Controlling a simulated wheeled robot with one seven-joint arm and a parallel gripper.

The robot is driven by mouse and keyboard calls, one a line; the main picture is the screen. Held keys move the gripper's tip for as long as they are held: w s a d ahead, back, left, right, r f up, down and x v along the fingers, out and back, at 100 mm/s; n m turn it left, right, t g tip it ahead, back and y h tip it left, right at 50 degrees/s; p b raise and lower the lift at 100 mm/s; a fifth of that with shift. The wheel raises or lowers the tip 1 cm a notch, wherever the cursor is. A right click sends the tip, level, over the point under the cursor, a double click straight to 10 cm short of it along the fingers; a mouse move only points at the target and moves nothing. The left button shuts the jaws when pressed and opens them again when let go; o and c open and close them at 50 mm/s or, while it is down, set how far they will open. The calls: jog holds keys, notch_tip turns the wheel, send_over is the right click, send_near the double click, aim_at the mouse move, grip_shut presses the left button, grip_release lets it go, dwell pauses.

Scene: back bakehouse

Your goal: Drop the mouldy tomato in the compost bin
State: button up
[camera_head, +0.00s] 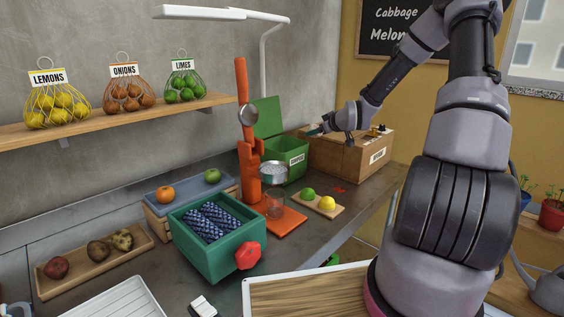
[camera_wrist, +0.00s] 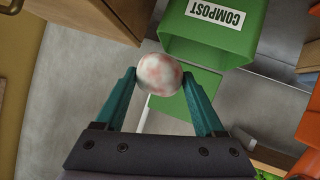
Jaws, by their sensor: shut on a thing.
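My gripper (camera_wrist: 158,76) has teal fingers shut on a pale, whitish tomato (camera_wrist: 160,73) with reddish patches, the mouldy tomato. In the head view my gripper (camera_head: 318,130) is up by the right rim of the green compost bin, in front of a wooden crate; the tomato cannot be made out there. The compost bin (camera_head: 284,158) stands on the counter against the wall with its green lid (camera_head: 268,117) raised. In the wrist view the bin (camera_wrist: 212,43) shows its COMPOST label upside down, and the tomato overlaps its left edge. How high the tomato is over the bin is unclear.
The wooden crate (camera_head: 345,155) stands right of the bin. An orange press (camera_head: 250,150) stands to its left. A small board (camera_head: 320,211) with a lime and a lemon lies in front. A teal box (camera_head: 222,258) with blue patterned contents is nearer. A lamp hangs above.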

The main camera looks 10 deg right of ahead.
jog(key=w+a+r, duration=0.6)
jog(key=w+a, duration=0.2)
jog(key=a, duration=0.1)
notch_tip(320, 180, down, 6)
dwell(0.3)
jog(key=shift+a, duration=0.1)
jog(key=o, duration=1.4)
jog(key=shift+s, duration=0.1)
jog(key=v, duration=1)
jog(key=shift+s, duration=0.3)
jog(key=shift+r, duration=0.1)
